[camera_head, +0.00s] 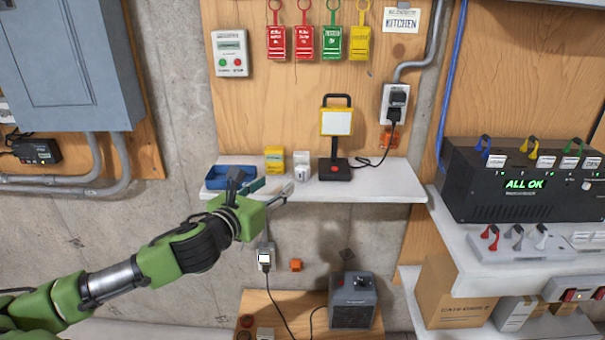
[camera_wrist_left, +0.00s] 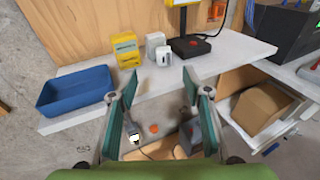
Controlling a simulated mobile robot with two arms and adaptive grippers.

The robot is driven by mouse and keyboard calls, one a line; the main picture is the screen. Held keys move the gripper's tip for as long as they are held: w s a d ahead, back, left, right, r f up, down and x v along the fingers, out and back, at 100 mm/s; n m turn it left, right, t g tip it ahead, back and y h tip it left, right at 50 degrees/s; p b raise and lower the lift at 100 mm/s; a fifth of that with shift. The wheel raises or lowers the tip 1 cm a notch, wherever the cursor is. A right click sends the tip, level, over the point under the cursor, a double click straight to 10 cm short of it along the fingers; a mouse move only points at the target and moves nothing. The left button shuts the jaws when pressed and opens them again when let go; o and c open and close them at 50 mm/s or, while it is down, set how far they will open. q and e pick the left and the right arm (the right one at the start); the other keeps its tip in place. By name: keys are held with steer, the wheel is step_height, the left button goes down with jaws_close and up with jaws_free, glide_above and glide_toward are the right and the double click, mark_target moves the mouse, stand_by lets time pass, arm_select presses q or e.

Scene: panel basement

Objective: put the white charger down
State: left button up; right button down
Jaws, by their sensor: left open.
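A small white block that looks like the charger (camera_head: 302,173) stands upright on the white shelf (camera_head: 376,184), between the yellow box and the black lamp. My left gripper (camera_head: 268,187) is at the front edge of the shelf, left of the charger. In the left wrist view its fingers (camera_wrist_left: 160,83) are spread apart with nothing between them, short of the charger and not touching it. My right gripper is not in view.
A blue tray (camera_head: 217,181) and a yellow box (camera_head: 274,158) stand on the shelf's left part. The lamp (camera_head: 335,168) stands right of the charger. The shelf's right part is mostly clear. Below, a device with a cable (camera_head: 265,258) hangs at the wall above a grey box (camera_head: 352,305).

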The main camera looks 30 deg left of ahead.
arm_select(q)
steer(key=p, duration=0.1)
glide_toward(300, 170)
steer(key=w, duration=0.1)
steer(key=w+a, duration=0.1)
steer(key=shift+w+a, duration=0.1)
steer(key=shift+w, duration=0.25)
steer(key=shift+w+f+p, duration=0.15)
steer(key=shift+w+p, duration=0.15)
steer(key=shift+w, duration=0.3)
steer(key=shift+d+f+p+x, duration=0.15)
steer(key=shift+p+x, duration=0.3)
steer(key=shift+x, duration=0.9)
steer(key=shift+d+f+p+x, duration=0.15)
steer(key=shift+p+x, duration=0.3)
steer(key=shift+x, duration=0.85)
steer(key=shift+r, duration=0.1)
steer(key=shift+c, duration=0.5)
jaws_close()
steer(key=shift+r, duration=0.2)
